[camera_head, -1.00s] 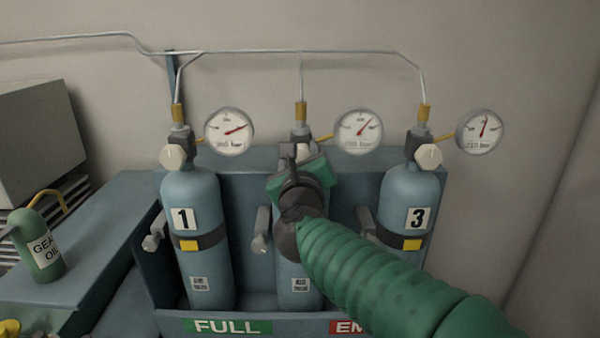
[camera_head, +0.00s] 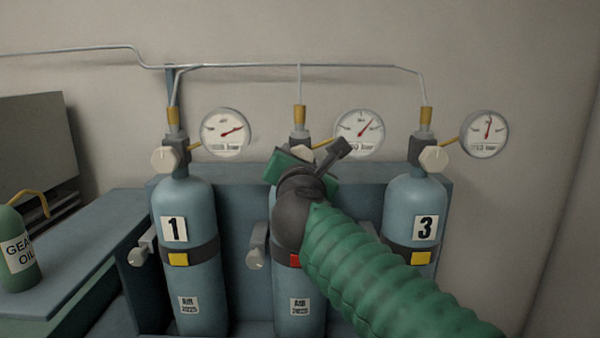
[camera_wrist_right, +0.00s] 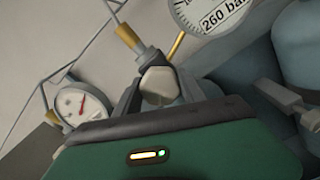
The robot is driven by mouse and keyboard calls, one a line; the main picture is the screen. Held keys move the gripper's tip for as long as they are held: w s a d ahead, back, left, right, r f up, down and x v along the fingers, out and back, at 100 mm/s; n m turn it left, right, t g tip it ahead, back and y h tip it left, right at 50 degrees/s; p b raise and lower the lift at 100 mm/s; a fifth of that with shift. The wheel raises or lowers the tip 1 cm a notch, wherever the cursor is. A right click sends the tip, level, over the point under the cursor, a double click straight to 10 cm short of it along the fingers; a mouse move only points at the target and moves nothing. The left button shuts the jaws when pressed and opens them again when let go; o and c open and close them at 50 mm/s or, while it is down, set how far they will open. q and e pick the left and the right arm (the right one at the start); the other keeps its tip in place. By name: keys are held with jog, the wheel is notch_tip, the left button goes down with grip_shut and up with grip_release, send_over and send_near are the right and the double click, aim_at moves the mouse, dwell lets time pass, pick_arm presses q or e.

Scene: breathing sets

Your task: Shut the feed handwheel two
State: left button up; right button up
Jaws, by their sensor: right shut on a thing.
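The handwheel of the middle cylinder (camera_head: 302,154) is a pale knob below a brass fitting, partly hidden by my right gripper. In the right wrist view the pale handwheel (camera_wrist_right: 159,86) sits between the two dark fingers. My right gripper (camera_wrist_right: 155,92) is shut on it. In the head view my right gripper (camera_head: 309,160) reaches the middle cylinder (camera_head: 299,318) from the lower right, and my wrist and green sleeve cover that cylinder's number label. My left gripper is not in view.
Cylinder 1 (camera_head: 190,215) and cylinder 3 (camera_head: 415,200) stand on either side in the blue rack, each with its own pale knob. Round gauges (camera_head: 359,132) hang beside the valves. A thin pipe (camera_head: 240,66) runs above. A green gear oil can (camera_head: 18,250) stands at left.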

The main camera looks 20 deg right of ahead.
jog(key=m+b, duration=0.1)
jog(key=m, duration=0.1)
jog(key=f+m+b, duration=0.1)
jog(key=m+b, duration=0.1)
jog(key=shift+w+m, duration=0.1)
jog(key=shift+m, duration=0.2)
jog(key=m+b, duration=0.3)
jog(key=shift+m, duration=0.4)
jog(key=m+b, duration=0.2)
jog(key=m, duration=0.1)
jog(key=shift+m, duration=0.3)
jog(key=m+b, duration=0.2)
jog(key=m, duration=0.1)
jog(key=shift+m, duration=0.3)
jog(key=m+b, duration=0.1)
jog(key=m, duration=0.2)
jog(key=shift+m+b, duration=0.3)
jog(key=shift+b, duration=0.1)
jog(key=m+b, duration=0.1)
jog(key=m, duration=0.2)
jog(key=shift+a, duration=0.1)
jog(key=shift+r+m+b, duration=0.25)
jog(key=shift+m+b, duration=0.05)
jog(key=shift+m, duration=0.7)
jog(key=shift+f, duration=0.1)
